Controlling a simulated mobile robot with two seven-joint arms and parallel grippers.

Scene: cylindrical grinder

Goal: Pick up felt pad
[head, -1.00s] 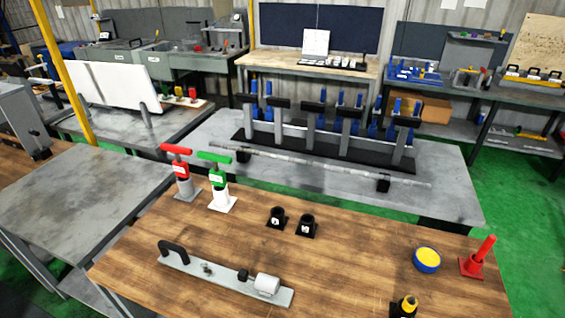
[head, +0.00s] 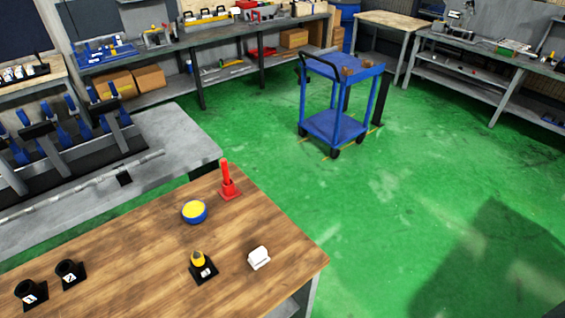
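A small white block-like piece (head: 259,257) lies on the wooden table (head: 140,255) near its right corner. It may be the felt pad, but I cannot tell for sure at this size. A round blue tin with a yellow top (head: 194,211) sits farther back. Neither of my grippers is in view.
A red upright handle on a red base (head: 227,184) stands at the table's back edge. Two black cups (head: 70,272) stand at the left. A blue cart (head: 337,122) stands on the open green floor (head: 400,220). Workbenches line the back.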

